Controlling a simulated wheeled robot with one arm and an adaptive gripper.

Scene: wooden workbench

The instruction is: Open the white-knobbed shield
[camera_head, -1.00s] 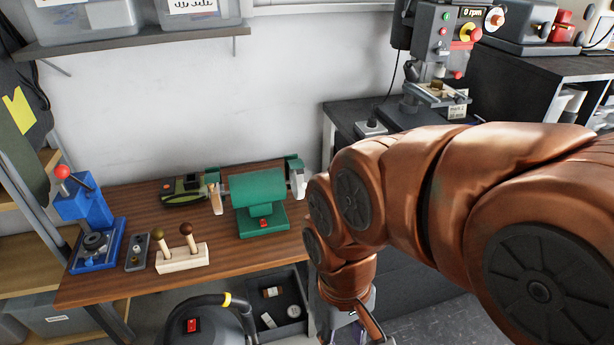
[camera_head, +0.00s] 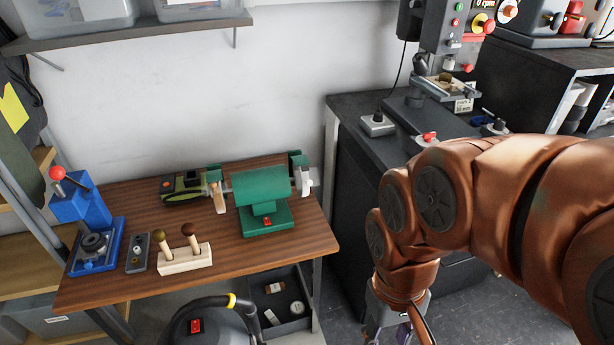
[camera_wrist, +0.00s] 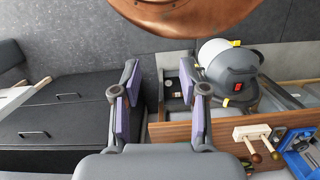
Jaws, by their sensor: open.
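A green bench grinder (camera_head: 262,190) stands on the wooden workbench. A tan plate (camera_head: 217,197) is at its left end and a pale part (camera_head: 304,182) at its right end. I cannot make out a white knob or tell clearly which part is the shield. My gripper (camera_wrist: 160,78) is open and empty in the wrist view, its purple-padded fingers apart and pointing down past the bench edge. In the head view only its upper part shows at the bottom, right of the bench and apart from the grinder.
A blue press (camera_head: 85,215) with a red knob, a switch box (camera_head: 137,252) and a wooden block with two knobbed levers (camera_head: 186,259) stand on the bench's left. A vacuum (camera_head: 212,325) is in front. A dark cabinet (camera_head: 350,125) stands to the right, beyond a floor gap.

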